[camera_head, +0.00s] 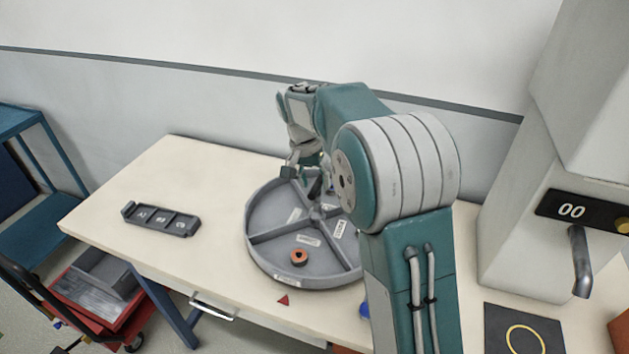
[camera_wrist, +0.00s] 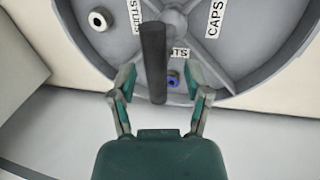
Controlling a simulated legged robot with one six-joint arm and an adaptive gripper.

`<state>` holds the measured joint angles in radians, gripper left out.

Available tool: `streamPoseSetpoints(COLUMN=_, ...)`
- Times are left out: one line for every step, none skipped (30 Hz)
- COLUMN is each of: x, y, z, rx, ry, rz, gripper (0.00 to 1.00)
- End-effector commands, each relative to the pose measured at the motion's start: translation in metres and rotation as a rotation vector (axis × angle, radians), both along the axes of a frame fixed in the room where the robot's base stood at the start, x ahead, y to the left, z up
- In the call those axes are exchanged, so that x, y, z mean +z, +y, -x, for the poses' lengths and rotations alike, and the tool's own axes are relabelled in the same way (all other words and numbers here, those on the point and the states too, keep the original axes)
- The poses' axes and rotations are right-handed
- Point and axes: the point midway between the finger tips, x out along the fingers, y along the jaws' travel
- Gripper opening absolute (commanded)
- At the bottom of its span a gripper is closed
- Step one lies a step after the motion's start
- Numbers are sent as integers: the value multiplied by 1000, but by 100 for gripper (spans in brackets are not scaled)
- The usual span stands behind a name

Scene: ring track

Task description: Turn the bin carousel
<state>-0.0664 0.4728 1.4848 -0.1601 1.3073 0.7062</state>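The bin carousel is a round grey tray split by ribs into compartments; its rim (camera_head: 262,262) shows in the head view, and its floor (camera_wrist: 250,50) in the wrist view. Labels read STUDS and CAPS; another, ending in TS, is partly hidden. A dark upright handle (camera_wrist: 153,60) stands on it. My gripper (camera_head: 303,172) is over its far side. In the wrist view my gripper (camera_wrist: 160,82) is open, one finger on each side of the handle, with visible gaps. An orange-and-black ring (camera_head: 299,257) lies in the front compartment.
A red triangle (camera_head: 283,300) marks the table in front of the carousel. A dark slotted tray (camera_head: 161,219) lies left on the table. A machine with a display reading 00 (camera_head: 571,211) stands right.

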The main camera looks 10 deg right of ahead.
Motion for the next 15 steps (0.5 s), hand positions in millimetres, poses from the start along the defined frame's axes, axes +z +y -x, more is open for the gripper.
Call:
streamPoseSetpoints(x=0, y=0, z=0, rx=0, ry=0, rz=0, gripper=62)
streamPoseSetpoints(x=0, y=0, z=0, rx=0, ry=0, rz=0, gripper=62)
streamPoseSetpoints(x=1, y=0, z=0, rx=-1, ry=0, rz=0, gripper=62)
streamPoseSetpoints(x=2, y=0, z=0, rx=-1, ry=-1, rz=1, gripper=62)
streamPoseSetpoints(x=3, y=0, z=0, rx=-1, ry=-1, rz=1, gripper=62)
streamPoseSetpoints(x=6, y=1, z=-1, rx=-1, ry=-2, rz=0, gripper=62)
streamPoseSetpoints(x=9, y=1, z=-1, rx=0, ry=-2, rz=1, gripper=62)
streamPoseSetpoints(x=13, y=2, z=-2, rx=0, ry=-2, rz=0, gripper=62)
streamPoseSetpoints(x=20, y=3, z=-3, rx=1, ry=-4, rz=1, gripper=62)
streamPoseSetpoints(x=26, y=5, z=-3, rx=1, ry=-3, rz=1, gripper=62)
streamPoseSetpoints(x=32, y=6, z=-4, rx=1, ry=-6, rz=0, gripper=62)
streamPoseSetpoints(x=40, y=7, z=-6, rx=1, ry=-4, rz=1, gripper=62)
streamPoseSetpoints(x=47, y=8, z=-7, rx=0, ry=-5, rz=1, gripper=62)
streamPoseSetpoints(x=53, y=10, z=-7, rx=0, ry=-5, rz=1, gripper=62)
streamPoseSetpoints(x=61, y=11, z=-8, rx=0, ry=-5, rz=1, gripper=62)
